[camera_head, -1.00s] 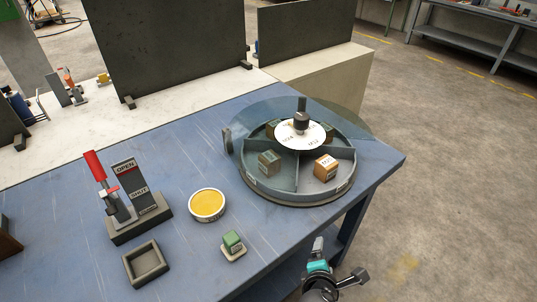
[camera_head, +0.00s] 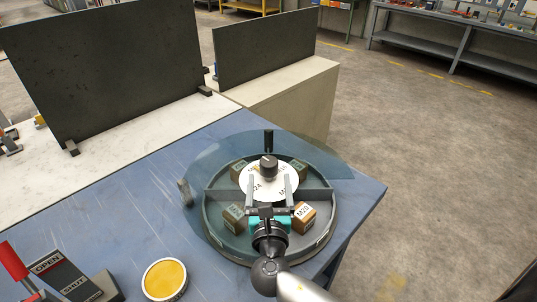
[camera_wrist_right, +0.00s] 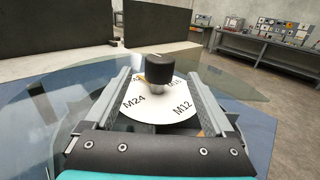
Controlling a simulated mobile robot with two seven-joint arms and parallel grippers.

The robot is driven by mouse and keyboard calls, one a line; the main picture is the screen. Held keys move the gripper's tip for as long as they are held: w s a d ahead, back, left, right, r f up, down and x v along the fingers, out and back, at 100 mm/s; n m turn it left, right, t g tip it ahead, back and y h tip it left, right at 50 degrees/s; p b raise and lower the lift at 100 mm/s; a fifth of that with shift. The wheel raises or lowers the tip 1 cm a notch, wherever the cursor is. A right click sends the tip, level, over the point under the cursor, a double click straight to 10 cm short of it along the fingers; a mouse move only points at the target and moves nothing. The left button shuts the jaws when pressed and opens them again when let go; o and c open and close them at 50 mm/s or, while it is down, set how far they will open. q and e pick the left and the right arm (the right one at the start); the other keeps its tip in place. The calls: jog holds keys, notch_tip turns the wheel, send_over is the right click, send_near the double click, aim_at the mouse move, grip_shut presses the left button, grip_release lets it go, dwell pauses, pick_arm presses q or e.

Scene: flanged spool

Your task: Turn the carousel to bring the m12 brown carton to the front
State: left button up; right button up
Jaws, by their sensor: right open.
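The carousel (camera_head: 211,222) is a round grey tray with dividers under a partly clear cover. A white label disc (camera_head: 246,183) and a black knob (camera_head: 268,161) top its hub. The wrist view shows the knob (camera_wrist_right: 158,68) and the disc's M24 and M12 marks. A brown carton (camera_head: 302,215), apparently marked M20, sits front right. Two more cartons at the back are partly hidden, and I cannot pick out the M12 one. My right gripper (camera_head: 269,180) is open above the disc, fingers toward the knob. My left gripper is out of view.
A yellow-topped round tin (camera_head: 164,279) and a red-handled OPEN/SHUT lever stand (camera_head: 62,279) are at the front left. Dark upright panels (camera_head: 105,70) stand behind the blue table (camera_head: 140,205). Open floor lies to the right.

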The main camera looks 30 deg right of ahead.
aim_at(269, 158)
jog(key=x, duration=0.9)
jog(key=shift+b, duration=0.35)
jog(key=shift+w+d, duration=0.2)
jog(key=shift+w, duration=0.2)
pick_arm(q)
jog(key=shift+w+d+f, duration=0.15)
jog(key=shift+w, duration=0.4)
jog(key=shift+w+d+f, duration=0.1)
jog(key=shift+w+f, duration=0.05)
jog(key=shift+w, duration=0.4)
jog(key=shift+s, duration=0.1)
pick_arm(e)
jog(key=shift+c, duration=0.5)
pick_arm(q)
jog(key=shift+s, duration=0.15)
pick_arm(e)
grip_shut()
jog(key=shift+f, duration=0.1)
